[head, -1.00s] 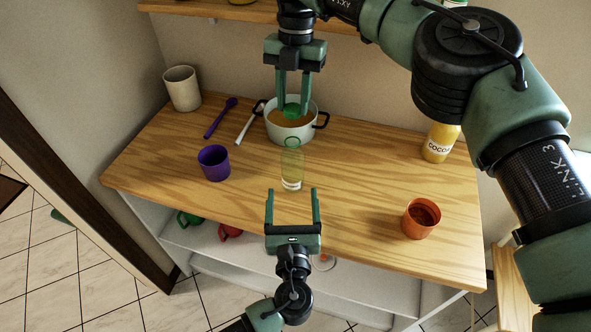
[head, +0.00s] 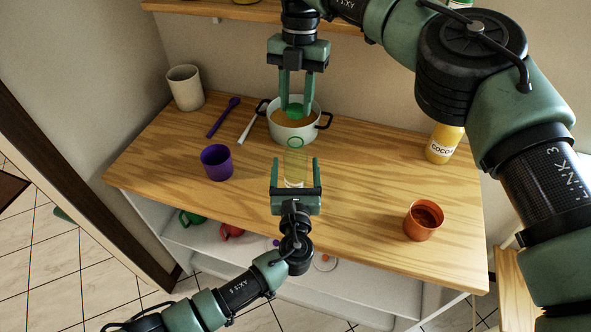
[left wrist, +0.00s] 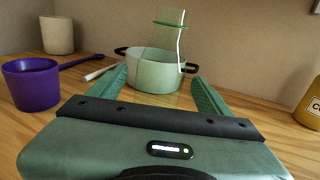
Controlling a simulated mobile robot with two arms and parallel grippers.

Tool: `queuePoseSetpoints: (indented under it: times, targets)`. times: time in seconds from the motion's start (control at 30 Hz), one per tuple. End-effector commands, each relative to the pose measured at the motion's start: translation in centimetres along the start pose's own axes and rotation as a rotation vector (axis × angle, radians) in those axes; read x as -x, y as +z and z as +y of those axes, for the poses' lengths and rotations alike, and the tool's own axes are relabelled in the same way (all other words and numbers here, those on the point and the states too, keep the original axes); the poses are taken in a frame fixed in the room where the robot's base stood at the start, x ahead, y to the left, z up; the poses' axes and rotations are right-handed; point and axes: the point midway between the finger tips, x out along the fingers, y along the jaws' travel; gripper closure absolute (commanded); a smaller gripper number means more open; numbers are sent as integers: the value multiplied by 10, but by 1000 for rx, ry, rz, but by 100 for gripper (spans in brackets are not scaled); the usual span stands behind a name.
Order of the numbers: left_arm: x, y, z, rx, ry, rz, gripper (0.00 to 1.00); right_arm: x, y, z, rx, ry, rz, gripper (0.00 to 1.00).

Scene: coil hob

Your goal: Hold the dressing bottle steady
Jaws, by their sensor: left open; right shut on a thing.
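The dressing bottle (head: 296,166) is a see-through, yellowish bottle with a green ring at its top. It stands upright on the wooden counter in front of the pot. It also shows faintly in the left wrist view (left wrist: 168,46). My left gripper (head: 295,161) is open, its two fingers on either side of the lower bottle, with a gap visible at each side. My right gripper (head: 295,102) points down from above and is shut on a round green thing (head: 294,111), seen against the pot. Its height above the bottle is hard to tell.
A white pot (head: 280,131) with dark handles and orange content stands behind the bottle. A purple cup (head: 216,162), purple spoon (head: 222,119) and beige cup (head: 185,88) are left. An orange cup (head: 423,220) and cocoa bottle (head: 444,142) are right.

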Motion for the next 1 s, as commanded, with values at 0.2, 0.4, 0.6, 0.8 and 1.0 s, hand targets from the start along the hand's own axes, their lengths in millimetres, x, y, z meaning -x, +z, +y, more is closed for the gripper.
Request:
queuePoseSetpoints:
  times: [0.2,0.4,0.6,0.8,1.0]
  targets:
    - [-22,0,0,-1,1,-1,21,0,0,0,0,0,0,100]
    - [-26,0,0,1,0,0,21,0,0,0,0,0,0,100]
    - [-25,0,0,0,0,0,29,0,0,0,0,0,0,100]
    - [-25,0,0,0,0,0,85,0,0,0,0,0,0,100]
    - [-25,0,0,0,0,0,100,-1,0,0,0,0,0,100]
